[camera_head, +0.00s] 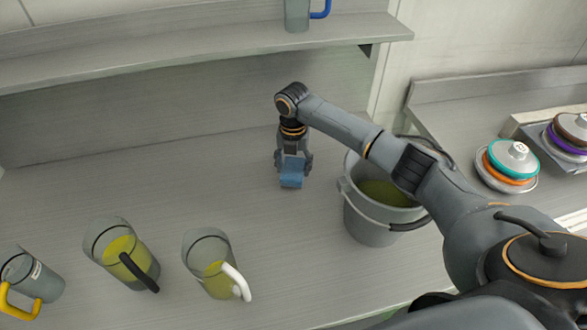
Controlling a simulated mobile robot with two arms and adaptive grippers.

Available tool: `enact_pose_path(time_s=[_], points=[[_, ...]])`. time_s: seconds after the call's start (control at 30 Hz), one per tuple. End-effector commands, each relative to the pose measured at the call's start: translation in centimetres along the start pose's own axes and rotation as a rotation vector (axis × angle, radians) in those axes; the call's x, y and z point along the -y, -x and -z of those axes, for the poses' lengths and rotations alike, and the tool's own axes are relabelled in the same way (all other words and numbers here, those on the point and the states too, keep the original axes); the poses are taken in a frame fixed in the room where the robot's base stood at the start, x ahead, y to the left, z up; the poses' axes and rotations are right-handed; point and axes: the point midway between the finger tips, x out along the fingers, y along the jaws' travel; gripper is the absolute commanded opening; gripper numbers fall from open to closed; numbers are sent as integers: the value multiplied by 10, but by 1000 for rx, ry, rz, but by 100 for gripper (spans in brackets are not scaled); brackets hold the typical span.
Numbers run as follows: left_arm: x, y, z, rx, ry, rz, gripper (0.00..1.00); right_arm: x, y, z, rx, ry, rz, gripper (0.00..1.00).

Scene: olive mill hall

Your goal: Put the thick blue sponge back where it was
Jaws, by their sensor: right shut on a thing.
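The thick blue sponge (291,180) is between the fingers of my right gripper (292,172), over the grey counter (250,160) near the middle of the view. The gripper points down and is shut on the sponge. I cannot tell whether the sponge touches the counter or hangs a little above it. My right arm comes in from the right and passes over the bucket. My left gripper is not in view.
A grey bucket (370,231) of greenish liquid stands right of the sponge. Several jugs line the front left, including a white-handled one (206,248). A shelf (180,52) with a blue-handled jug (297,14) runs above. Stacked lidded pots (508,163) stand far right.

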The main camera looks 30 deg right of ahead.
Motion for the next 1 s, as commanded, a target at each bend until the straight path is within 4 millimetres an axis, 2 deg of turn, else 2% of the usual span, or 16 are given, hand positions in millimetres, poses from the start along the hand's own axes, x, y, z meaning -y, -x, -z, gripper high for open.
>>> enact_pose_path(time_s=[0.1,0.47,0.5,0.6,1.0], points=[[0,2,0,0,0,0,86,1,-14,0,0,0,2,35],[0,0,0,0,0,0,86,1,-18,1,0,1,1,35],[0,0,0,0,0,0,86,1,-18,1,0,1,1,64],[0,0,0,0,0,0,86,1,-18,1,0,1,1,83],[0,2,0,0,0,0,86,1,-13,0,1,0,0,83]])
